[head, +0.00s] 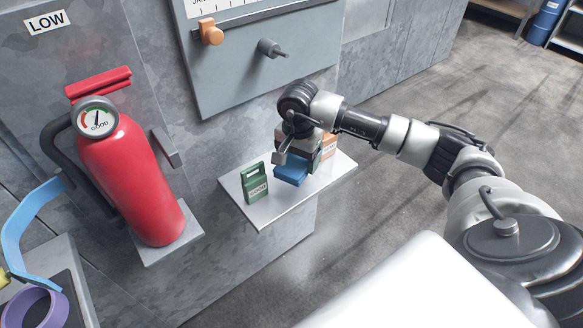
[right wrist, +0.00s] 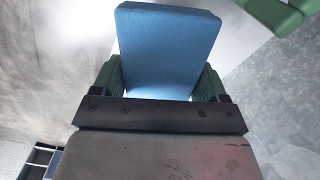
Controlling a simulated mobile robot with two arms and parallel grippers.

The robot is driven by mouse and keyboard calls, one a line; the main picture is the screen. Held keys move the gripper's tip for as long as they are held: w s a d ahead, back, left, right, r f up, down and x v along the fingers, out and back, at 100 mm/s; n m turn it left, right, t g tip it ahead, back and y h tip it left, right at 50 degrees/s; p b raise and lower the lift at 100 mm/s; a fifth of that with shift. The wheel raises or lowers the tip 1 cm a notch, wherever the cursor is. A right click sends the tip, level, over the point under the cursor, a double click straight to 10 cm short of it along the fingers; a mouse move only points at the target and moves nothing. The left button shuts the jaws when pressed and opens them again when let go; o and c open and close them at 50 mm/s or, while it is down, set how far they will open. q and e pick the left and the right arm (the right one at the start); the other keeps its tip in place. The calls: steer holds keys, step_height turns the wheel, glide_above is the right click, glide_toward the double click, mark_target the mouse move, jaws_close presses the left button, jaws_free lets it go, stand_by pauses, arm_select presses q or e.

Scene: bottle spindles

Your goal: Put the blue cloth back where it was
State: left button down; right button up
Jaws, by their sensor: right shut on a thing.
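The blue cloth (head: 291,169) is a small folded block over the small wall shelf (head: 262,216). My right gripper (head: 292,158) is shut on it, seen from above in the head view. In the right wrist view the cloth (right wrist: 168,45) stands out between the green finger pads of my right gripper (right wrist: 158,82). I cannot tell whether the cloth touches the shelf. My left gripper is not in view.
On the shelf, a green box (head: 255,186) stands left of the cloth and an orange box (head: 328,147) stands behind on the right. A red fire extinguisher (head: 130,175) is on the left. The shelf's front part is bare. A peg (head: 270,48) sticks out of the panel above.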

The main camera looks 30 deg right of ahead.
mark_target(291, 157)
steer(key=w+f, duration=0.1)
steer(key=w, duration=0.1)
steer(key=shift+w+f, duration=0.35)
steer(key=shift+f, duration=2)
steer(key=o, duration=1)
steer(key=shift+c, duration=0.2)
steer(key=shift+r, duration=0.15)
step_height(291, 157, up, 7)
steer(key=shift+r, duration=0.15)
